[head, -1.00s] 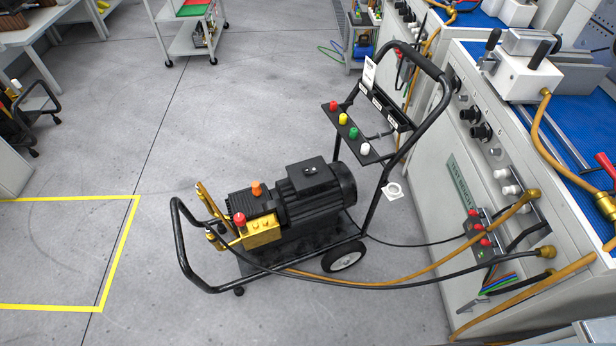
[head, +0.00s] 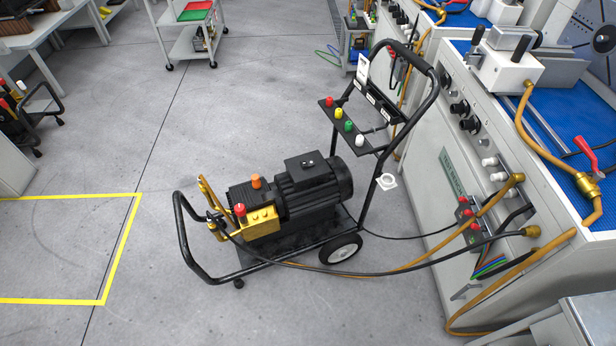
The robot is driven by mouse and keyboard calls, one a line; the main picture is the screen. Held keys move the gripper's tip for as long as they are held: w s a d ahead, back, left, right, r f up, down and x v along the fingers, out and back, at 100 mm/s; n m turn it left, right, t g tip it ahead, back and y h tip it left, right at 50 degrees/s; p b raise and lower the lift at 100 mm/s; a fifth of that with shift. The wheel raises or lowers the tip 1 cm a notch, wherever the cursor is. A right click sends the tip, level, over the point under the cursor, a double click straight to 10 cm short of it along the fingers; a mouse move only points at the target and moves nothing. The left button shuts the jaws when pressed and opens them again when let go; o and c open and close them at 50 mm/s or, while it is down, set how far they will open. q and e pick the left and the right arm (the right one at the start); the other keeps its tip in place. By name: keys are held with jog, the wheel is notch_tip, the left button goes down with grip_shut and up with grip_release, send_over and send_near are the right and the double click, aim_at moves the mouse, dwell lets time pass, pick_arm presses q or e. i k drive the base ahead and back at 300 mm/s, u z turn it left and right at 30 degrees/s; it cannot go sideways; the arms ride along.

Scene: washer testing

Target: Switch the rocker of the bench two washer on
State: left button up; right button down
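A pressure washer (head: 305,195) on a black wheeled cart stands in the middle of the head view, beside a test bench (head: 455,255). It has a black motor, a brass pump (head: 262,222) and a tall push handle (head: 432,78). A small panel (head: 352,128) below the handle carries red, yellow, green and white knobs. A black box (head: 379,103) sits above that panel; I cannot make out which part is the rocker. The bench has a green sign (head: 452,172), only partly legible. Neither of my grippers is in view.
Hoses (head: 400,266) and a cable run low from the cart to the bench's sockets. Grey floor in front and left of the cart is clear, with yellow floor marking (head: 125,250). A grey cabinet (head: 575,325) fills the lower right corner. A trolley (head: 190,40) stands behind.

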aim_at(309, 164)
jog(key=k, duration=0.35)
jog(key=z, duration=0.1)
jog(key=i, duration=1.4)
jog(key=u, duration=0.65)
